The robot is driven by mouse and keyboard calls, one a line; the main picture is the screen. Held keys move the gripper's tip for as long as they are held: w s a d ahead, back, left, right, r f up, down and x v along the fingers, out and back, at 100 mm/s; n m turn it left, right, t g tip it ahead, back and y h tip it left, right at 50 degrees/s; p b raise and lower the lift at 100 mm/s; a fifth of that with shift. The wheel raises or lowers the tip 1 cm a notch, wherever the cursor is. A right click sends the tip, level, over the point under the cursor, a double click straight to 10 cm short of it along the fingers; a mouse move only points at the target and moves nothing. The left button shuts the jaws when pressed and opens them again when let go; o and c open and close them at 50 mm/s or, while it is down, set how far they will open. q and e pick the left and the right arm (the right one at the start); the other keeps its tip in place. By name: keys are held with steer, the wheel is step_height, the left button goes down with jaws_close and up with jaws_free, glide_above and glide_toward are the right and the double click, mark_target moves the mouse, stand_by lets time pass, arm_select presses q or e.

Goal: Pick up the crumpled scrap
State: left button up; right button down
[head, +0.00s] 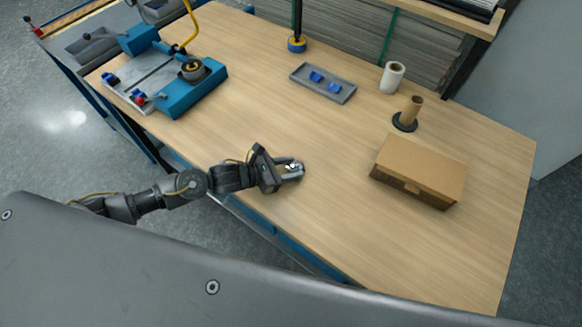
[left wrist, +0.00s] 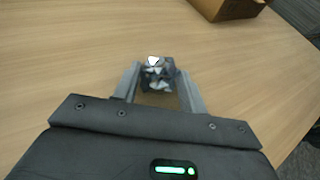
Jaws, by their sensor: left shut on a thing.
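The crumpled scrap (left wrist: 157,76) is a small grey and white crinkled lump between the fingertips of my left gripper (left wrist: 158,82). In the head view the left gripper (head: 291,170) is over the near part of the wooden table, shut on the scrap (head: 290,166), which shows as a small pale patch between the fingers. I cannot tell whether the scrap touches the table. My right gripper is not in view.
A cardboard box (head: 420,169) stands to the right on the table (head: 330,220). Behind it are a brown tube on a black base (head: 409,113), a white roll (head: 392,77) and a grey tray (head: 322,83) with blue pieces. A blue machine (head: 190,90) stands at the left. The table around the gripper is clear.

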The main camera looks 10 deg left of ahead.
mark_target(288, 164)
arm_select(q)
steer(key=shift+r, duration=0.25)
steer(key=r, duration=0.1)
steer(key=r+b, duration=0.1)
steer(key=shift+s+a+r, duration=0.1)
steer(key=shift+s+r, duration=0.15)
steer(key=shift+r, duration=0.15)
steer(key=s+a+r, duration=0.2)
steer(key=s+r, duration=0.7)
steer(key=s, duration=0.4)
steer(key=shift+a+r, duration=0.25)
steer(key=shift+a, duration=0.15)
steer(key=shift+f, duration=0.1)
